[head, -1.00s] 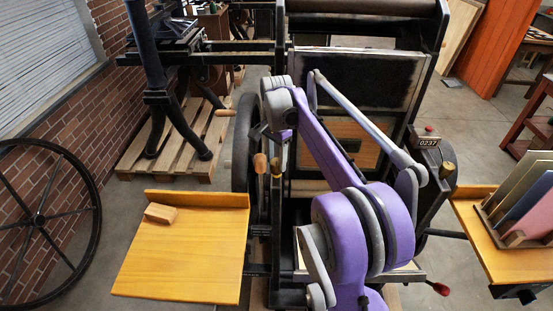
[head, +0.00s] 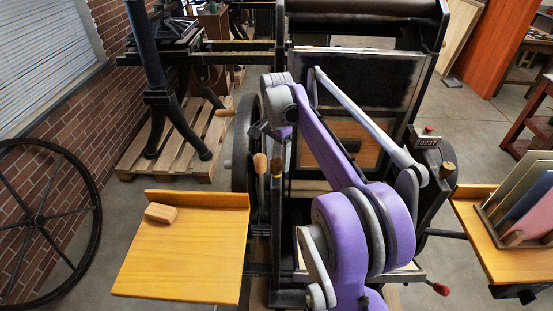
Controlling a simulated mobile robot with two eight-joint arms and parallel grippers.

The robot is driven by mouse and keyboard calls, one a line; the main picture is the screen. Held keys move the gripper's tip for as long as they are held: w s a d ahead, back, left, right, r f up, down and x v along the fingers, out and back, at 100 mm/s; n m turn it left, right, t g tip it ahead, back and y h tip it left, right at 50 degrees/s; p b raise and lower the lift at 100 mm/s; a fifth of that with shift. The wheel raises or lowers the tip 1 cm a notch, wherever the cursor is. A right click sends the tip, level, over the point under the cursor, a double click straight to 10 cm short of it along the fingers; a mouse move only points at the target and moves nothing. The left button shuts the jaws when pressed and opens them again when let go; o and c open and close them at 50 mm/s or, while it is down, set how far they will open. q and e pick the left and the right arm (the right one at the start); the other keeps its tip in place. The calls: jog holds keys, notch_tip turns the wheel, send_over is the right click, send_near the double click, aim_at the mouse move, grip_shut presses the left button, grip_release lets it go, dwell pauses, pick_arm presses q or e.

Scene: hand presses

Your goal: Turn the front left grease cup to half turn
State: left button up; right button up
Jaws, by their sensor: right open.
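A small brass grease cup (head: 277,167) stands on the left side of the black hand press, just right of an upright wooden handle. Another brass cup (head: 448,170) sits on the press's right side. My right gripper (head: 257,132) is at the end of the purple and grey arm, above and slightly left of the left cup, and apart from it in the picture. It is open; its dark fingers are small and partly hidden by the wrist, and nothing shows between them. I cannot make out how far the cup is turned. My left gripper is not in view.
The wooden handle (head: 260,164) rises close beside the left cup. A wooden side table (head: 185,255) with a small wooden block (head: 160,213) is at the left. A counter plate (head: 428,142) reads 0237. A right-hand shelf (head: 510,262) holds upright boards. A spoked wheel (head: 40,220) stands far left.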

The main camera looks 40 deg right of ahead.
aim_at(277, 161)
notch_tip(277, 161, up, 10)
jog(key=shift+p, duration=0.4)
dwell(0.3)
